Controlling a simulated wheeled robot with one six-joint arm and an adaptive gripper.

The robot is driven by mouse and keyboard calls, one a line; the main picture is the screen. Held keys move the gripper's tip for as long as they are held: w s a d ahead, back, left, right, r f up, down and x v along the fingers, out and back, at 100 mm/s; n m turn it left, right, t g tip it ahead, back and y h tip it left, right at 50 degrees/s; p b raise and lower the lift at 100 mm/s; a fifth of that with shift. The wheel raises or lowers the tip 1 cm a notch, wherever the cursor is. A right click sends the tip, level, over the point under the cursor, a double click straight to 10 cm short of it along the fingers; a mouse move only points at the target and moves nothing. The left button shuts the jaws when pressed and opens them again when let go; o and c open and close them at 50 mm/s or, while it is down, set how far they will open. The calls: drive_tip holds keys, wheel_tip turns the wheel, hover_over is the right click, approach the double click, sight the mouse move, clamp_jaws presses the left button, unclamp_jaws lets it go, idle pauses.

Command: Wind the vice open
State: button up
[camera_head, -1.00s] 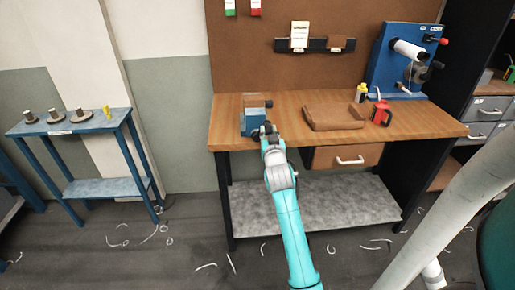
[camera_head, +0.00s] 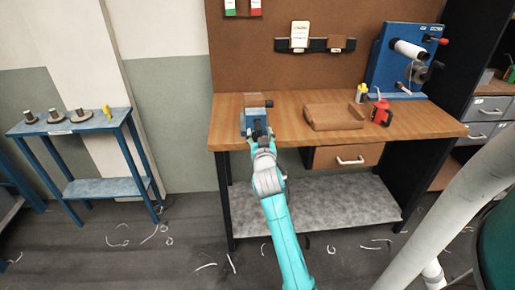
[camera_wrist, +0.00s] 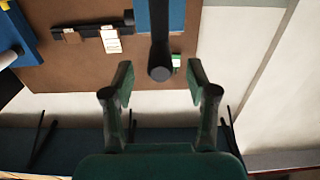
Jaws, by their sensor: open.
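The blue vice (camera_head: 254,121) with brown-faced jaws sits at the left front corner of the wooden workbench (camera_head: 290,103). In the wrist view, part of its blue body (camera_wrist: 177,16) shows at the top, with a dark bar (camera_wrist: 159,45) with a round end pointing towards me. My gripper (camera_head: 261,134) is just in front of the vice at the bench's front edge. In the wrist view, my gripper (camera_wrist: 160,82) is open, its two fingers on either side of the bar's end and apart from it. The gap between the vice jaws is too small to judge.
A brown tray (camera_head: 335,117), a red can (camera_head: 381,113) and a yellow-capped bottle (camera_head: 361,94) stand to the right on the bench. A blue winding machine (camera_head: 402,62) is at the back right. A blue side table (camera_head: 75,124) stands left, with free floor between.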

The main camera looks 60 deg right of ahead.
drive_tip(key=v, duration=0.5)
drive_tip(key=shift+s+a, duration=0.3)
